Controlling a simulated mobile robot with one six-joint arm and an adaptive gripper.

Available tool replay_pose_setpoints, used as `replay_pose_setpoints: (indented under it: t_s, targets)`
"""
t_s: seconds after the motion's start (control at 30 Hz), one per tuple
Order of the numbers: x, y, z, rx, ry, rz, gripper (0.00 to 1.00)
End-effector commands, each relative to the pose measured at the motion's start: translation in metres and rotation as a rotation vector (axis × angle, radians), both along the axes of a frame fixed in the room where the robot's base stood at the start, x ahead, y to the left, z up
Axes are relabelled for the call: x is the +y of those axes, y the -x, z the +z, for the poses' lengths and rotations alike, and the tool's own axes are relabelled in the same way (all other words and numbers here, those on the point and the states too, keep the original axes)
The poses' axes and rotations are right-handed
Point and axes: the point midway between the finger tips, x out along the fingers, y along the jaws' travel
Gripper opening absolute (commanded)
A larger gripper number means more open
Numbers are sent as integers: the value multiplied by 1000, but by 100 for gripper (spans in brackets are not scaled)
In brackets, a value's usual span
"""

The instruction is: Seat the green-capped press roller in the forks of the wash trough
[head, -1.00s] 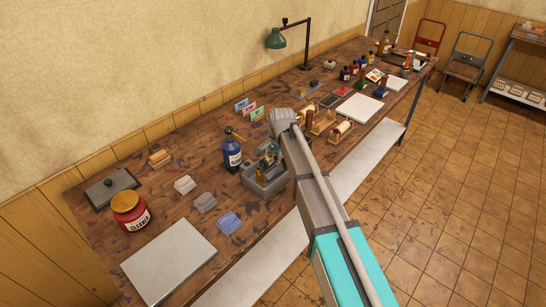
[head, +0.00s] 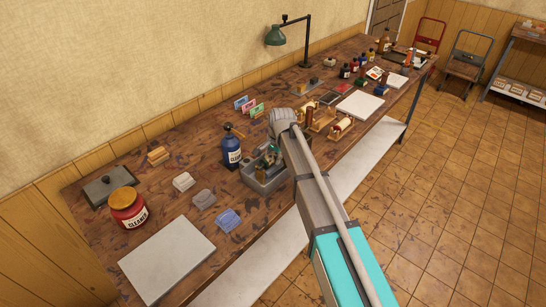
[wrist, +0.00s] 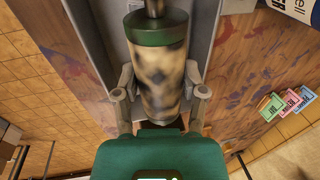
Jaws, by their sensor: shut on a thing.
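The green-capped press roller (wrist: 160,80) fills the middle of the wrist view. It has a cream body with dark blotches, a green cap (wrist: 156,28) and a short axle stub at the top. My gripper (wrist: 160,90) is shut on its body, one finger on each side. The grey wash trough (wrist: 199,50) lies behind the roller, its walls showing on both sides. In the head view the trough (head: 264,186) stands at the bench's front edge, with my gripper over it.
A blue bottle (head: 231,153) stands close behind the trough. Three small cards (head: 249,106) stand farther back. Wooden stands with rollers (head: 340,128) are to the right.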

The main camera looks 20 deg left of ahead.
Motion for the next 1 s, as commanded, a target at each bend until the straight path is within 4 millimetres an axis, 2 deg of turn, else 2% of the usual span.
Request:
replay_pose_setpoints:
  t_s: [1.0]
  targets:
    - [0, 0, -19, 0, 0, 0, 0]
